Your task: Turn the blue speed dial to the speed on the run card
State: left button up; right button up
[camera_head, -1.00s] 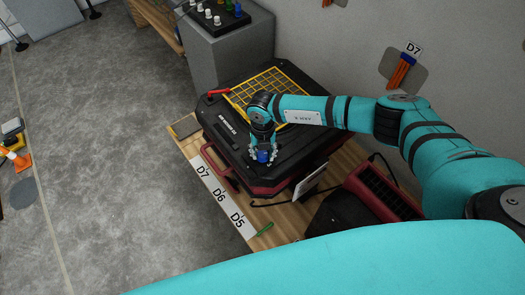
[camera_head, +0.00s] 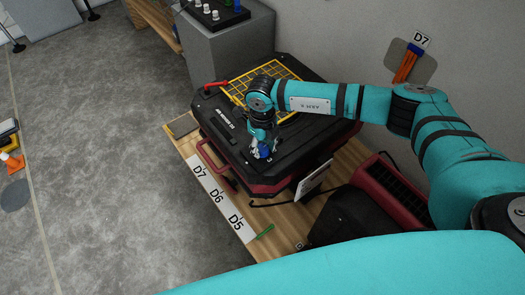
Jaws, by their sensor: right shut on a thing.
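The blue speed dial (camera_head: 264,152) sits on top of the black and red machine (camera_head: 308,143), near its front corner. My right gripper (camera_head: 263,150) points down at the dial and is shut on it. The fingers hide part of the dial, and I cannot read its setting. A white card (camera_head: 314,178) stands at the machine's right side; its text is too small and slanted to read, so I cannot tell if it is the run card. My left gripper is not in view.
The machine stands on a wooden bench with labels D7, D6 and D5 (camera_head: 217,197) along its edge. A yellow grid (camera_head: 281,81) and a red lever (camera_head: 216,84) are on top. A green item (camera_head: 265,231) lies near the front. A dark red box (camera_head: 388,193) stands right.

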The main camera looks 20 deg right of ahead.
aim_at(262, 148)
jog(key=n+b, duration=0.3)
jog(key=shift+w, duration=0.1)
jog(key=shift+n+b, duration=0.45)
jog(key=shift+n, duration=0.15)
jog(key=shift+r, duration=0.1)
jog(key=o, duration=1.1)
jog(key=shift+o, duration=0.2)
notch_tip(262, 148, up, 12)
